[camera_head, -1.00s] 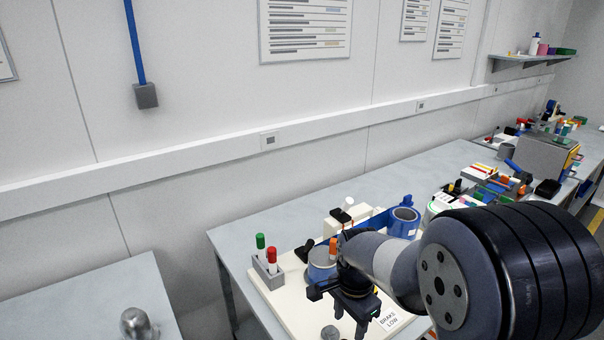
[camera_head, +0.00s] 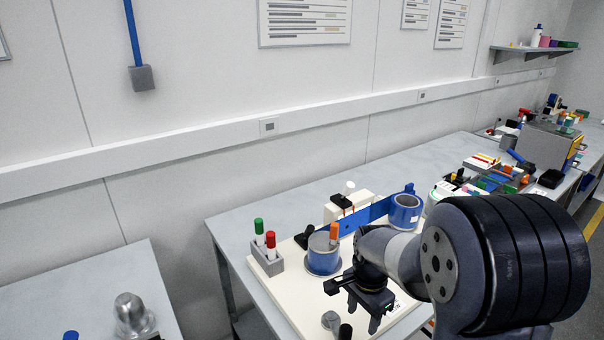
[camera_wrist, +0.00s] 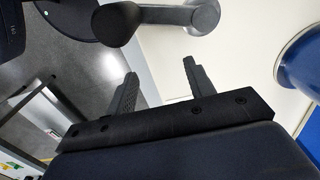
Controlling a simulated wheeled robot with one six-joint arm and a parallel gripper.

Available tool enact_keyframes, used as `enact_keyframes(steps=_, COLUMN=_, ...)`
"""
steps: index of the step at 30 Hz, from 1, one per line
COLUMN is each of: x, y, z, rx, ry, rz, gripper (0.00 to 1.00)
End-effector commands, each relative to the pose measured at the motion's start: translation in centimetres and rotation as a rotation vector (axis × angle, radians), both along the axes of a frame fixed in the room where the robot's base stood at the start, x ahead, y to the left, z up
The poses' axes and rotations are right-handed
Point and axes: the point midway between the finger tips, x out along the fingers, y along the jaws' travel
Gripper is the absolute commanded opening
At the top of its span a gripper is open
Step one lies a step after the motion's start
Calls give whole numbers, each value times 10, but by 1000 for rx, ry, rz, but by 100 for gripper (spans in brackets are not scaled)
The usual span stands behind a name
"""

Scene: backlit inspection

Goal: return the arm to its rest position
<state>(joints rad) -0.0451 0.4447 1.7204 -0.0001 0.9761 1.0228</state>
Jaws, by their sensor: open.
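My gripper (camera_head: 372,312) hangs over the front part of a white board (camera_head: 290,300) on the grey bench, its jaws apart with nothing between them. In the wrist view the two dark fingers (camera_wrist: 158,88) stand apart over the board's pale surface and edge. A grey round-headed object (camera_head: 331,320) and a dark upright piece (camera_head: 345,331) are just left of and in front of my gripper. My arm covers the right part of the board.
A grey holder (camera_head: 267,260) with green- and red-capped markers stands at the board's left end. A bench (camera_head: 95,290) with a silver domed object (camera_head: 131,310) is at left, across a gap.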

Motion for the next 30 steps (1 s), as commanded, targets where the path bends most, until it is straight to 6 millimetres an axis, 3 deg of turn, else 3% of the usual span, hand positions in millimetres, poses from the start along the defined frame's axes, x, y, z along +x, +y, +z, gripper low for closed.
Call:
enact_keyframes(steps=5, x=30, y=-21, z=1, rx=-1, ry=1, rz=-2, gripper=51)
enact_keyframes(steps=12, x=68, y=-26, z=1, rx=0, ry=1, rz=2, gripper=51)
enact_keyframes(steps=15, x=67, y=-26, z=20, rx=0, ry=0, rz=1, gripper=51)
enact_keyframes(steps=21, x=66, y=-26, z=38, rx=0, ry=0, rz=1, gripper=51)
enact_keyframes(steps=30, x=66, y=-25, z=46, rx=0, ry=0, rz=1, gripper=51)
